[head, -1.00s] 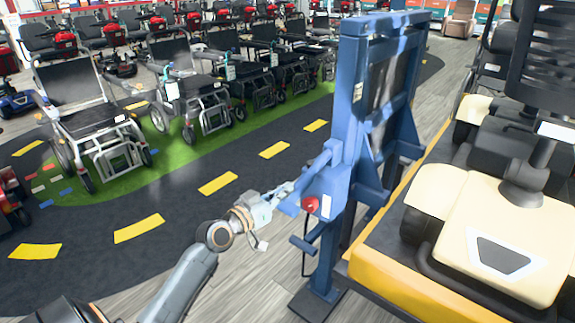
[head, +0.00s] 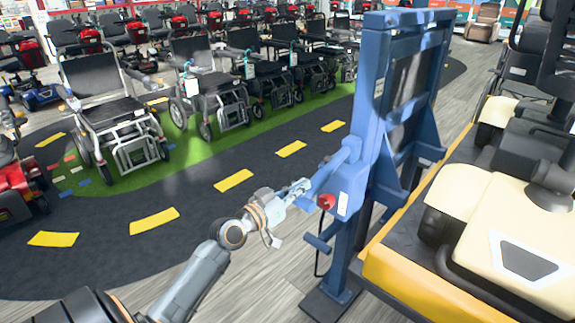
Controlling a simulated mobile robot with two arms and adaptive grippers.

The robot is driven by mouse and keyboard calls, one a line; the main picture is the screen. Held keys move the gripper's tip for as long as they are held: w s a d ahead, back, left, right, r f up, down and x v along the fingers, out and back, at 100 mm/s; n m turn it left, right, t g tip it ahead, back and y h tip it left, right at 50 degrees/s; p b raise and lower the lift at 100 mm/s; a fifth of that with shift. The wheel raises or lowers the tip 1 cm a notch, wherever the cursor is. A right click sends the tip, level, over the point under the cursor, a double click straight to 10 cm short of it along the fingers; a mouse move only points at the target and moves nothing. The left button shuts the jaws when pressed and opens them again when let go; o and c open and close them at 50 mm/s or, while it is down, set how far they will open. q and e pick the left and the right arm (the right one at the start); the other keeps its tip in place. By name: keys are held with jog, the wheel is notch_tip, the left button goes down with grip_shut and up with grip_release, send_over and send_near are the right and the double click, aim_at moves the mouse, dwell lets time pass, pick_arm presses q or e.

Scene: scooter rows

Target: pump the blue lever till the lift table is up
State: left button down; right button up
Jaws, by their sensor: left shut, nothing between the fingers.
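The blue lever (head: 334,172) slants down and left from the blue steel post (head: 371,110). My left gripper (head: 303,187) is shut and empty. Its fingertips are at the lever's lower left end, by the post; I cannot tell whether they touch it. A red knob (head: 326,202) is just right of the fingertips. The lift table (head: 410,283), with a yellow edge and dark top, stands right of the post and carries a cream scooter (head: 500,235). My right gripper is not in view.
A lower blue bar (head: 318,242) sticks out left under the knob, with a black cable hanging near it. Wheelchairs (head: 110,105) stand in rows on green carpet at the back left. The dark track with yellow dashes (head: 155,221) is clear.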

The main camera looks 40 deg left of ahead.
pick_arm(q)
jog(key=s+a, duration=0.1)
jog(key=s, duration=1)
jog(key=shift+s+a+f, duration=0.15)
jog(key=shift+s+a, duration=0.05)
jog(key=shift+a, duration=0.05)
dwell(0.4)
